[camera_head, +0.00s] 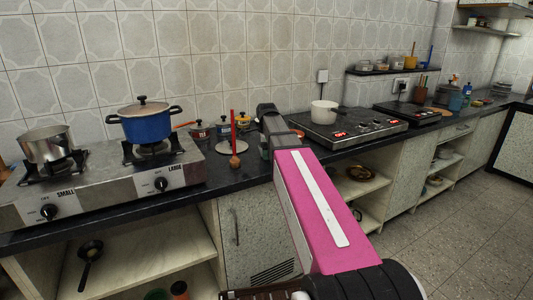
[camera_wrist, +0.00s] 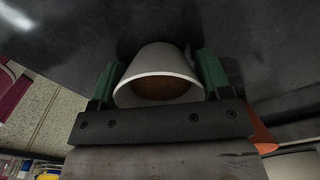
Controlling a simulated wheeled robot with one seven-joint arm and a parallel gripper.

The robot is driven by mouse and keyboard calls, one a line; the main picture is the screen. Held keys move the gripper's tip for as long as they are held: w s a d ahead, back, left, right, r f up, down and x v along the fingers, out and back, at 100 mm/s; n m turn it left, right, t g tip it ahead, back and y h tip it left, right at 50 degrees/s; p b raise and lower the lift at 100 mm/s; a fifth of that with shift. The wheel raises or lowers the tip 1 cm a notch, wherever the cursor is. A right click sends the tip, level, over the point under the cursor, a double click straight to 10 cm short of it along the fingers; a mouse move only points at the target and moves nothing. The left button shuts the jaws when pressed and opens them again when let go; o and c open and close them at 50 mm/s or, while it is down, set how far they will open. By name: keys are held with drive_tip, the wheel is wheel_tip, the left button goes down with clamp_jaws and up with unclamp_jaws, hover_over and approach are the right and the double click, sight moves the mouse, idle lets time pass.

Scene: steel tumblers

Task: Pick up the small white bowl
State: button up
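The small white bowl (camera_wrist: 160,62) is in the middle of the wrist view. Its rim faces the camera and its inside looks brown. My gripper (camera_wrist: 162,60) has its two green fingers on either side of the bowl, with narrow dark gaps beside the bowl near the fingertips. The fingers are spread. Contact at the rim cannot be told. In the head view my pink and black arm reaches over the dark counter, and I cannot make out the bowl or the fingers there.
A dark counter (camera_head: 230,178) runs along the tiled wall. A two-burner stove (camera_head: 110,187) with a blue pot (camera_head: 146,126) stands at left. A black cooktop (camera_head: 355,128) with a white pan (camera_head: 324,114) is right of my arm. Jars and a red-handled utensil (camera_head: 234,145) stand left of my arm.

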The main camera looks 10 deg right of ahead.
drive_tip(key=c, duration=0.4)
drive_tip(key=shift+r, duration=0.15)
wheel_tip(320, 180, up, 10)
drive_tip(key=shift+f, duration=0.1)
drive_tip(key=shift+a, duration=0.1)
idle(0.5)
